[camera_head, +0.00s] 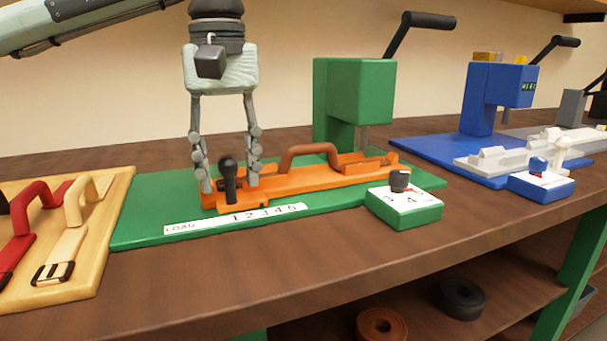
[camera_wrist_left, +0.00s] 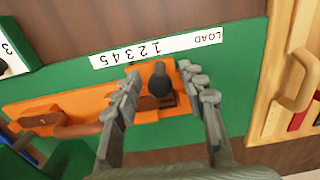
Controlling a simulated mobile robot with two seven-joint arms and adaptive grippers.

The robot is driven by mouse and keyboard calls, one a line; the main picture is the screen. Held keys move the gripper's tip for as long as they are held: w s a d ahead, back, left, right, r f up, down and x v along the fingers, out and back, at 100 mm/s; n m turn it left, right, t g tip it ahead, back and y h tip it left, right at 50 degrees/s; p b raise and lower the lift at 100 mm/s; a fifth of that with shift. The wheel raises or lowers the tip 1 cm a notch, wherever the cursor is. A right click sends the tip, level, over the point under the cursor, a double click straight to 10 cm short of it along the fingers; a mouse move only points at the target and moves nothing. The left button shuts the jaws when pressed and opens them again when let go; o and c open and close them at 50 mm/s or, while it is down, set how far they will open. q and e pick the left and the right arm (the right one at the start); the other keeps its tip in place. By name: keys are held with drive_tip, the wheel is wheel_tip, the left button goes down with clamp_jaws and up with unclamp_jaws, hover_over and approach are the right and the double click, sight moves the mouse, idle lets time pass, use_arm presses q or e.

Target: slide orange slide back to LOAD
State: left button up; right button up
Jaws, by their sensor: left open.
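The orange slide (camera_head: 310,180) lies on a green base plate (camera_head: 145,215), with a brown arched handle and a black upright knob (camera_head: 228,178) at its left end. A white scale strip (camera_head: 235,218) along the plate's front edge reads LOAD at left, then 1 2 3 4 5. My left gripper (camera_head: 226,180) points down over the slide's left end, open, its fingers on either side of the black knob. In the left wrist view the knob (camera_wrist_left: 160,82) stands between the open fingers (camera_wrist_left: 170,85), apparently without contact. My right gripper is not in view.
A green press (camera_head: 355,95) with a black lever stands behind the slide's right part. A green dial box (camera_head: 404,205) sits in front. A wooden board (camera_head: 70,270) with red and cream handled parts is at left. A blue press station (camera_head: 490,100) is at right.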

use_arm(q)
drive_tip(key=shift+c, duration=0.2)
drive_tip(key=c, duration=0.8)
drive_tip(key=shift+a, duration=0.15)
